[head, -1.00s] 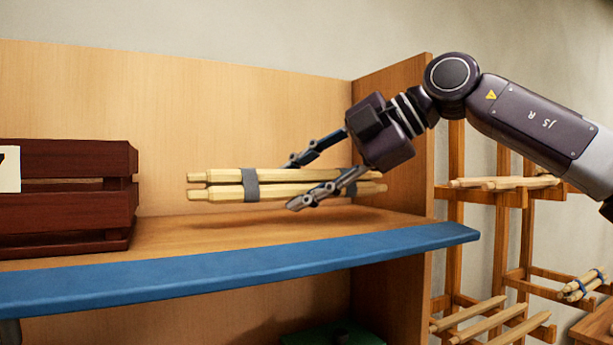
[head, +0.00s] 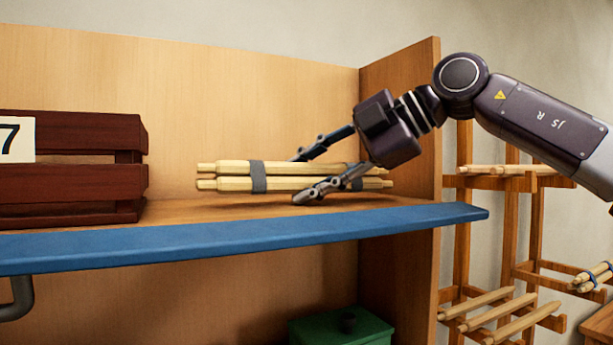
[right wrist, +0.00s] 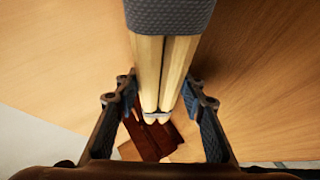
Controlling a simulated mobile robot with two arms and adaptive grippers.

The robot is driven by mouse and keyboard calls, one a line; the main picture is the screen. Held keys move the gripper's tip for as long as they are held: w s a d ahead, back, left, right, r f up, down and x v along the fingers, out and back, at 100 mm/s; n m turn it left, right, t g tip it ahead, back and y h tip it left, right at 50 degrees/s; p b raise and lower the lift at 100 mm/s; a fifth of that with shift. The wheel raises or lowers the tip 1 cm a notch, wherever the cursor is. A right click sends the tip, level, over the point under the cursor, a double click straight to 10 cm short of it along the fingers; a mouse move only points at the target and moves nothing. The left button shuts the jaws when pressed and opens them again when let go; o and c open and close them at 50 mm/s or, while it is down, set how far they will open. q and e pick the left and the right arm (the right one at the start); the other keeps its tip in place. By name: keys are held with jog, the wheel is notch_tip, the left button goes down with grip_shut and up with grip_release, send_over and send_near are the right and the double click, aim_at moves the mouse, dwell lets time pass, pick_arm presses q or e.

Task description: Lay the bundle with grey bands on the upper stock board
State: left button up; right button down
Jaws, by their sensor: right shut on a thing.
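The bundle of pale wooden sticks with grey bands (head: 225,177) lies level over the upper stock board (head: 240,213), the wooden shelf with a blue front edge. My right gripper (head: 303,176) is shut on the bundle near its right part, one finger on the far side and one on the near side. The bundle is just above the board or on it; I cannot tell which. The right wrist view shows the bundle's sticks (right wrist: 165,65) between my fingers, with a grey band at the top. My left gripper is not in view.
A dark red slatted crate (head: 75,180) stands on the board to the left, a small gap from the bundle. A wooden side panel (head: 400,85) closes the right. A green box (head: 340,328) is below. Racks (head: 500,185) with sticks stand farther right.

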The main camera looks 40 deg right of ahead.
jog(key=c, duration=1.5)
grip_release()
notch_tip(320, 180, down, 2)
jog(key=shift+a+f+g, duration=0.15)
jog(key=shift+g, duration=0.15)
jog(key=o, duration=0.3)
jog(key=shift+w+a, duration=0.1)
jog(key=shift+w, duration=0.05)
jog(key=v, duration=1.2)
jog(key=shift+w+a, duration=0.1)
jog(key=shift+w, duration=0.05)
jog(key=shift+s+r, duration=0.2)
jog(key=shift+r, duration=0.05)
